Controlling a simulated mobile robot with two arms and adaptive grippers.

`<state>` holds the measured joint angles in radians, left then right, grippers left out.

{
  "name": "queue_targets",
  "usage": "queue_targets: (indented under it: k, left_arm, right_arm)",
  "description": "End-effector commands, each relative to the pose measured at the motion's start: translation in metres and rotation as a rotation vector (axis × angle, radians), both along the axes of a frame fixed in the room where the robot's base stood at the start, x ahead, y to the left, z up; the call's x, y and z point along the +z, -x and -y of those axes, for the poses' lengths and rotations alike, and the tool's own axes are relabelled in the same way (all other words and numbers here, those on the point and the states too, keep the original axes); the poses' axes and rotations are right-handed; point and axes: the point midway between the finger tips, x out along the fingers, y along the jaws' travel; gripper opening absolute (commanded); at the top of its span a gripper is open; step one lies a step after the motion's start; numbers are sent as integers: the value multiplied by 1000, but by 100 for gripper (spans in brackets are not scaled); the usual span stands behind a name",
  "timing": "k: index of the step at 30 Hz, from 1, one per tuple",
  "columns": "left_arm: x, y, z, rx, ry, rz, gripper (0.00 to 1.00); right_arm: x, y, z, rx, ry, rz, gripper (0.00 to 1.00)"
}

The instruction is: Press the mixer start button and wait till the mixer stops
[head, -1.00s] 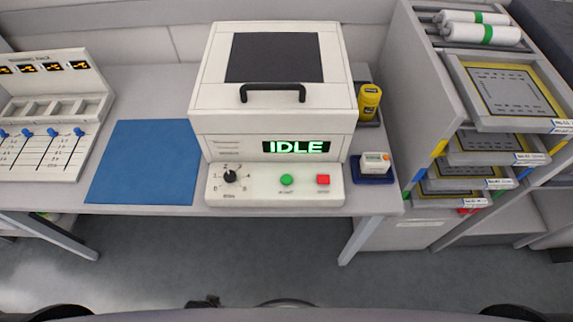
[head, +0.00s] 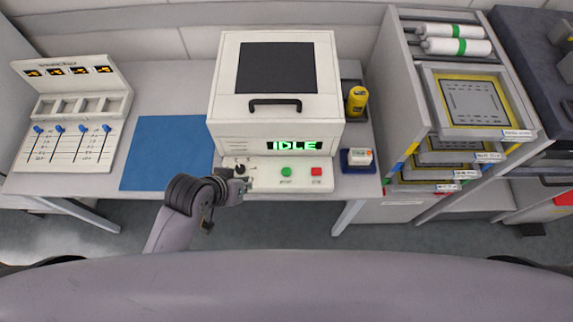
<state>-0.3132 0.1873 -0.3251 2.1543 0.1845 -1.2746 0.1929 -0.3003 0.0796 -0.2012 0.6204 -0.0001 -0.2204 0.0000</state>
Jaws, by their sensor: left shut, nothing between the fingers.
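The mixer (head: 225,115) is a white box on the table with a closed lid, a dark window and a black handle. Its green display (head: 291,145) reads IDLE. On its front panel are a green start button (head: 286,171), a red button (head: 316,171) and a black dial (head: 239,169). My left gripper (head: 240,187) is shut and empty in front of the panel's left end, by the dial, left of the green button and apart from it. The arm partly covers the panel's left end. My right gripper is not in view.
A blue mat (head: 165,150) lies left of the mixer. A slider panel (head: 70,145) stands at the far left. A yellow container (head: 357,100) and a small white box on a blue base (head: 359,158) are to the right. A rack with trays (head: 400,90) stands further right.

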Motion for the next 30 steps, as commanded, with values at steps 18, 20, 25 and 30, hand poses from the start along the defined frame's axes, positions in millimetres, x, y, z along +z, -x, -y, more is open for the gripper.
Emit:
queue_targets:
  k: [18,20,25,30]
  left_arm:
    - [-31,-120,97,51,349,43,0]
    - [-30,-120,97,51,349,43,0]
    - [-31,-120,97,50,348,43,0]
    - [-36,-119,97,50,347,44,0]
  right_arm:
    - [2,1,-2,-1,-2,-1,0]
    - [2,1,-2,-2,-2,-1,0]
    - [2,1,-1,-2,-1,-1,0]
    - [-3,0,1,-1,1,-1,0]
